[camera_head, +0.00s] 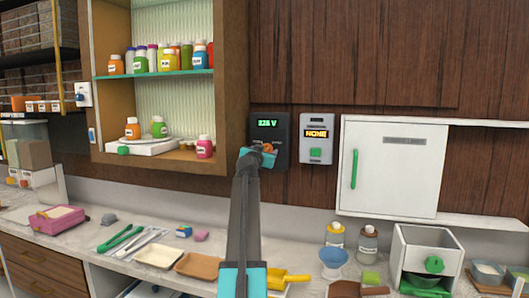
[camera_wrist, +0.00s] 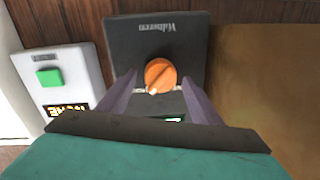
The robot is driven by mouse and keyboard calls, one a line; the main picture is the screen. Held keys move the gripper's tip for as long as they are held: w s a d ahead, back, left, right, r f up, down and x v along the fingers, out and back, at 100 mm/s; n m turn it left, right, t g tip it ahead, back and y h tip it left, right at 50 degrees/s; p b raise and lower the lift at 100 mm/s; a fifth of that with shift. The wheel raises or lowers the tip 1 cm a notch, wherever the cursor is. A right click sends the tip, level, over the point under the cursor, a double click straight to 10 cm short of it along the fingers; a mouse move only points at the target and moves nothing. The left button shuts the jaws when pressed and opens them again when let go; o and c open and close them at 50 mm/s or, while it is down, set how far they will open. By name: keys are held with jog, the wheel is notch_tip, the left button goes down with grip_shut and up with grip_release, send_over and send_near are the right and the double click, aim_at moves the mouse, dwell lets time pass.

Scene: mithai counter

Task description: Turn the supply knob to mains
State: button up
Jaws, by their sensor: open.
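The supply knob (camera_wrist: 160,75) is orange, round, with a raised grip and a pale pointer mark, on a dark wall panel (camera_wrist: 125,40). In the wrist view the pointer is toward the lower left of the knob. My gripper (camera_wrist: 158,88) is open, with one finger on each side of the knob; I cannot tell whether either touches it. In the head view my gripper (camera_head: 262,153) is in front of the panel (camera_head: 282,130) and hides part of the knob (camera_head: 267,147). The panel's green display reads about 228 V.
A grey box (camera_head: 316,150) with a green button and a display reading NONE is just right of the panel. A white cabinet (camera_head: 388,200) is further right. An open shelf (camera_head: 228,90) with bottles is close on the left. The counter below is cluttered.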

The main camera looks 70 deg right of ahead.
jog(key=c, duration=1.1)
jog(key=shift+o, duration=0.2)
jog(key=shift+n, duration=0.4)
jog(key=shift+w+n+g+p, duration=0.15)
jog(key=shift+n+g+p, duration=0.25)
jog(key=shift+n, duration=3.7)
jog(key=shift+w+n+g+p, duration=0.2)
jog(key=shift+n+p, duration=0.35)
jog(key=shift+n, duration=3.55)
jog(key=shift+s, duration=0.1)
